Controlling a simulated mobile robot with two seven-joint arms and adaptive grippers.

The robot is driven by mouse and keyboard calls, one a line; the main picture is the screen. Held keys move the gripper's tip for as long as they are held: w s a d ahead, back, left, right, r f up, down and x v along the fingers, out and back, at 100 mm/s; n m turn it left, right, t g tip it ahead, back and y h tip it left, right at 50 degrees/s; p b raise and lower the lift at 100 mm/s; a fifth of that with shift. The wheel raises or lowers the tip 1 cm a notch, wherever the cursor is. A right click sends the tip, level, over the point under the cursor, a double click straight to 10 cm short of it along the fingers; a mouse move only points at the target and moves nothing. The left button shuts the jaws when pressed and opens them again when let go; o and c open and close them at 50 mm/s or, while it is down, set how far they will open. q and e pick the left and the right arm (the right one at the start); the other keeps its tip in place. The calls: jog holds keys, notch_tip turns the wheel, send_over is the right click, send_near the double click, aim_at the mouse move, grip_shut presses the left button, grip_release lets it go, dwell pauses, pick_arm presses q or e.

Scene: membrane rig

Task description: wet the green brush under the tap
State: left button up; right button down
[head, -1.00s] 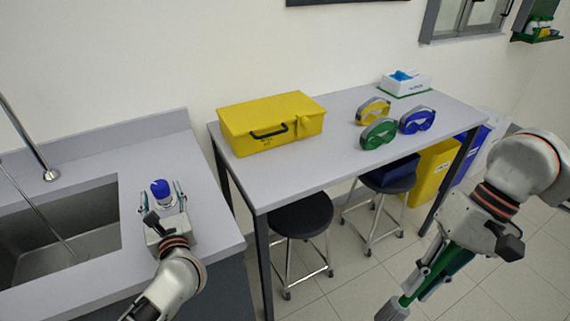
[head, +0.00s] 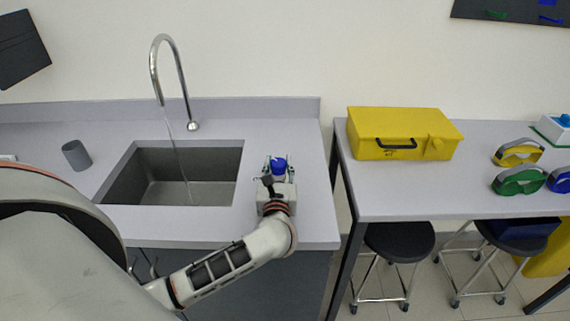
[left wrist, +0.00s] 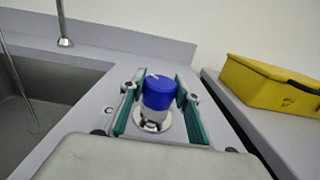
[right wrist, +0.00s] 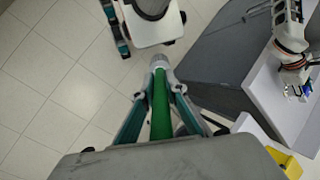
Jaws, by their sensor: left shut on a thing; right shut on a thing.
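The tap (head: 181,75) is a tall chrome gooseneck behind the sink (head: 215,180). A thin stream of water (head: 178,150) falls from its spout into the basin. My left gripper (head: 277,168) is shut on the blue-topped knob (left wrist: 159,92), which stands on a round metal base on the counter, right of the sink. My right gripper (right wrist: 158,105) is shut on the green brush (right wrist: 160,108); its handle points away from the palm to a pale end. The brush is over the floor in the right wrist view and does not show in the head view.
A grey cup (head: 76,155) stands left of the sink. A table (head: 440,200) on the right, across a narrow gap, bears a yellow case (head: 402,134) and goggles (head: 517,152). Stools (head: 400,240) stand under it. My own pale arm covers the lower left of the head view.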

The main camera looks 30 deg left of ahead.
pick_arm(q)
jog(key=m+t+h, duration=0.2)
jog(key=m+h, duration=0.1)
jog(key=h, duration=0.1)
jog(key=shift+a+b, duration=0.1)
jog(key=shift+b, duration=0.3)
pick_arm(e)
jog(key=shift+f, duration=0.35)
pick_arm(q)
jog(key=m+h+b, duration=0.1)
jog(key=m+h, duration=0.1)
jog(key=h, duration=0.2)
jog(key=shift+f+t, duration=0.15)
jog(key=shift+t, duration=0.15)
pick_arm(e)
jog(key=shift+f, duration=0.65)
pick_arm(q)
jog(key=m+h+b, duration=0.2)
jog(key=m+h, duration=0.1)
jog(key=shift+f+h+b, duration=0.1)
jog(key=shift+h+b, duration=0.3)
jog(key=shift+r+m+h+b, duration=0.2)
jog(key=shift+m+h+b, duration=0.4)
jog(key=shift+h, duration=0.3)
pick_arm(e)
jog(key=shift+f, duration=2.2)
pick_arm(q)
jog(key=o, duration=1.1)
jog(key=shift+o, duration=0.2)
jog(key=shift+s, duration=0.1)
